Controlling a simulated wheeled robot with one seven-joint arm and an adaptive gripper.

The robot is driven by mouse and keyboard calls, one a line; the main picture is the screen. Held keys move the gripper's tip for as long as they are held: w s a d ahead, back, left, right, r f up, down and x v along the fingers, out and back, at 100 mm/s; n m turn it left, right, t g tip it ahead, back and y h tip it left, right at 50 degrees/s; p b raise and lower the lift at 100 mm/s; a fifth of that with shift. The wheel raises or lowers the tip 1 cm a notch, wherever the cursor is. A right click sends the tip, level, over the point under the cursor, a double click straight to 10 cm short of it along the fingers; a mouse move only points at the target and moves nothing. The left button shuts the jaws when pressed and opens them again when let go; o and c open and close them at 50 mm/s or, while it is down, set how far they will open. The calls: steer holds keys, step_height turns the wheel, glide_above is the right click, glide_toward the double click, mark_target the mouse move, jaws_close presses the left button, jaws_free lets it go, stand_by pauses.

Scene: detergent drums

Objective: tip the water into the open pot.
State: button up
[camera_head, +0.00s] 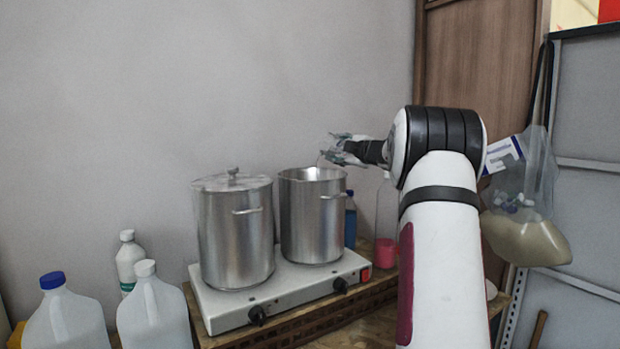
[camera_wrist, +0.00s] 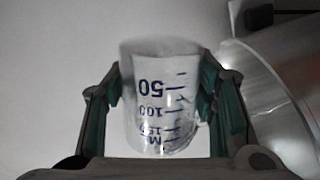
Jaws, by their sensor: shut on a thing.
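The open pot (camera_head: 312,222) is a tall steel pot without a lid, standing on the right side of a hot plate. My gripper (camera_head: 338,150) is above its rim. In the wrist view my gripper (camera_wrist: 163,108) is shut on a clear measuring beaker (camera_wrist: 160,95) with dark blue scale marks, one finger on each side. The steel pot wall (camera_wrist: 270,95) shows close to the right of the beaker. In the head view the beaker is too small and clear to make out its tilt. I cannot tell how much water is in it.
A lidded steel pot (camera_head: 235,235) stands left of the open pot on the white hot plate (camera_head: 225,313). Jugs (camera_head: 155,312) and a white bottle (camera_head: 128,260) stand at the left. A clear bag (camera_head: 527,225) hangs at the right.

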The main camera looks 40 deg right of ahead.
steer(key=shift+f+n+b, duration=0.2)
steer(key=shift+n+b, duration=0.1)
steer(key=shift+b, duration=0.55)
steer(key=shift+w+a+f+n+b, duration=0.15)
steer(key=shift+a+n+b, duration=0.35)
steer(key=shift+b, duration=0.9)
steer(key=shift+w+a+f+n+b, duration=0.15)
steer(key=shift+a+n+b, duration=0.3)
steer(key=shift+b, duration=0.9)
steer(key=shift+s+r, duration=0.1)
steer(key=shift+r, duration=0.05)
steer(key=shift+a+r+n, duration=0.2)
steer(key=shift+r+n, duration=0.1)
steer(key=shift+n, duration=0.45)
